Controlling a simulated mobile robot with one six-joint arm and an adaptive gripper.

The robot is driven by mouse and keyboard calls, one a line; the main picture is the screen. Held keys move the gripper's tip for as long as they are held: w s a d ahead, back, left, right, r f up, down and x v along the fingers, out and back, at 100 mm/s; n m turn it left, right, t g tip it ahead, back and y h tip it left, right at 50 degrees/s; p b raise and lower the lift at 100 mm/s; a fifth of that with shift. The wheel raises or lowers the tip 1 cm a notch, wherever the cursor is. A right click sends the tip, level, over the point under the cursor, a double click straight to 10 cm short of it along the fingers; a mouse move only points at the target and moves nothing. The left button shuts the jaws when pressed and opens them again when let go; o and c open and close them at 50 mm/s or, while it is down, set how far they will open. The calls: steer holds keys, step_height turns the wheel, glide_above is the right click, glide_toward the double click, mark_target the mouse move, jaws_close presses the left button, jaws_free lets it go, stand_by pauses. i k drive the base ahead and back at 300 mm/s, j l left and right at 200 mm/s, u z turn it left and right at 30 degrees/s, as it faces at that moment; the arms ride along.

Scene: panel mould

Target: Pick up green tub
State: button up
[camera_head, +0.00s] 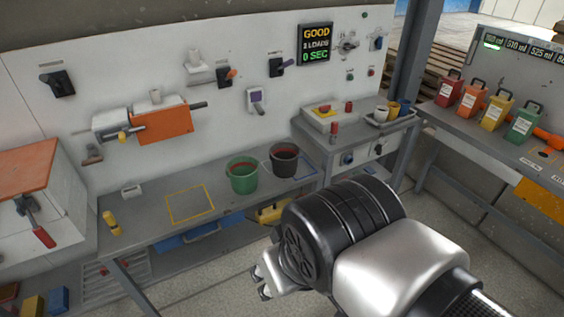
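The green tub (242,178) is a round, open-topped bucket. It stands upright on the grey bench (150,240), with something reddish visible inside. A black tub (284,160) stands close to its right, also with reddish contents. My gripper (262,284) is in the lower middle of the view, nearer the camera and apart from the green tub. Only pale finger parts show past my dark wrist. Its opening is not clear, and I see nothing held in it.
A yellow marked square (190,204) on the bench is empty. A yellow object (112,223) and a small white block (132,191) lie to its left. The white panel (200,50) behind carries handles and an orange box (163,125). Coloured canisters (495,109) stand on a right-hand table.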

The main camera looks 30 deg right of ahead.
mark_target(242, 172)
steer(key=i+l+z, duration=0.25)
steer(key=i, duration=0.5)
steer(key=i+l+z, duration=0.1)
steer(key=i+z, duration=0.2)
steer(key=i, duration=0.45)
